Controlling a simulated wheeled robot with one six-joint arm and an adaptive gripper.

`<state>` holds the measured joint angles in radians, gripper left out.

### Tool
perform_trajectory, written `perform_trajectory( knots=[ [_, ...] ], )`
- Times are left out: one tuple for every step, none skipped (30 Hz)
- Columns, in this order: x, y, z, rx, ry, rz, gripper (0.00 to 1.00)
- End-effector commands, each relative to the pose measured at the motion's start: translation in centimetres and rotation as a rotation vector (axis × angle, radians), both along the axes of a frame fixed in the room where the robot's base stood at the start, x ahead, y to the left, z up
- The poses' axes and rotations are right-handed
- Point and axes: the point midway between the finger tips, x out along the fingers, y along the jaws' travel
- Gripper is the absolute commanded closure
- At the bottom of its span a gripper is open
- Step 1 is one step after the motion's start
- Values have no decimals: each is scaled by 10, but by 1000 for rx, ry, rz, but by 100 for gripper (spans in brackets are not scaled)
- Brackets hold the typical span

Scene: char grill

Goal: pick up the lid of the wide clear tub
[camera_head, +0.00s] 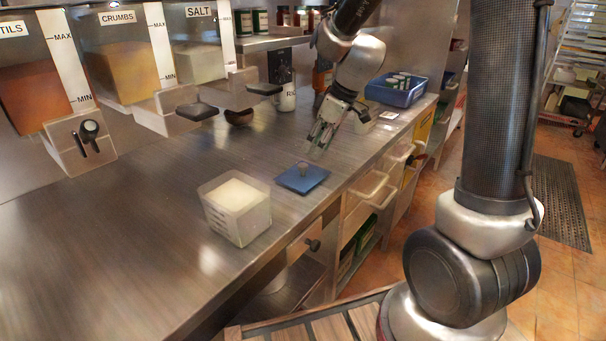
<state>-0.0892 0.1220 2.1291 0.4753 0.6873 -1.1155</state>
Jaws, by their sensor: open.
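The wide clear tub (238,209) stands without a cover on the steel counter, with white contents inside. A flat blue square lid (302,179) with a small knob (303,169) on top lies on the counter to the right of the tub, apart from it, near the counter's front edge. My gripper (318,146) is open and empty above the counter, up and to the right of the lid in the picture. It appears apart from the lid.
Wall dispensers marked crumbs (127,60) and salt (199,52) hang over the counter's left side. A dark bowl (239,117) and a white container (285,98) stand farther back. A blue crate (396,91) holds several jars at the far right. The counter's middle (150,190) is clear.

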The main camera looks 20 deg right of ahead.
Motion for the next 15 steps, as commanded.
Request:
perform_trajectory(
  knots=[
    [1,0,0,-5,-11,20,49],
    [1,0,0,-8,-16,33,49],
    [1,0,0,-13,-23,47,49],
    [2,0,-1,-15,-25,56,49],
    [2,1,-2,-16,-27,63,49],
    [2,2,-5,-18,-28,70,49],
    [3,3,-8,-18,-28,73,49],
    [4,4,-11,-19,-29,73,49],
    [5,6,-16,-18,-29,74,49],
    [6,7,-19,-19,-28,74,49],
    [6,8,-23,-19,-28,74,49],
    [8,11,-27,-19,-28,72,49],
    [9,12,-30,-19,-28,73,49],
    [10,14,-34,-19,-28,73,49],
    [11,17,-39,-19,-28,72,49]
  ],
)
